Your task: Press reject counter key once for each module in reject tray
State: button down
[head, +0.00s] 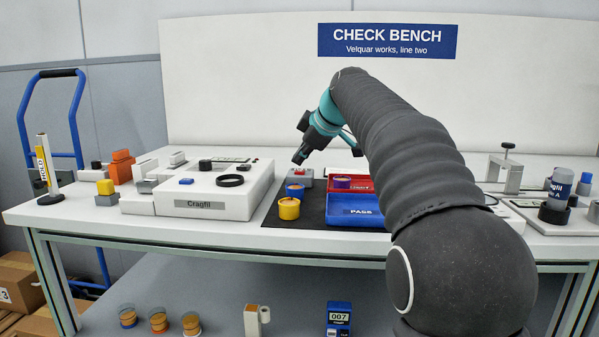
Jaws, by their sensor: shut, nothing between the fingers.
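The red tray (366,184) stands on the dark mat behind the blue tray marked PASS (356,217). A purple module with an orange top (343,183) shows at its left end; my arm hides the tray's right part. A small grey box with a red top (305,174), perhaps the counter key, sits left of the red tray. My gripper (299,158) is shut and empty, pointing down just above and left of this box; contact cannot be made out.
A white Cragfil machine (215,200) fills the bench left of the mat (312,207). A clamp stand (507,170) and a bottle (559,187) stand at the right. A blue unit reading 007 (339,318) and several cups are below the bench top.

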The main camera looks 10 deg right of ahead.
aim_at(301, 171)
jog(key=shift+f, duration=0.15)
jog(key=shift+f+b, duration=0.3)
jog(key=shift+b, duration=0.05)
jog(key=shift+f, duration=0.35)
dwell(0.8)
jog(key=shift+r, duration=0.1)
jog(key=shift+r+p, duration=0.5)
jog(key=shift+r, duration=0.2)
notch_tip(301, 171, up, 5)
jog(key=p, duration=0.4)
jog(key=shift+p, duration=0.3)
dwell(0.4)
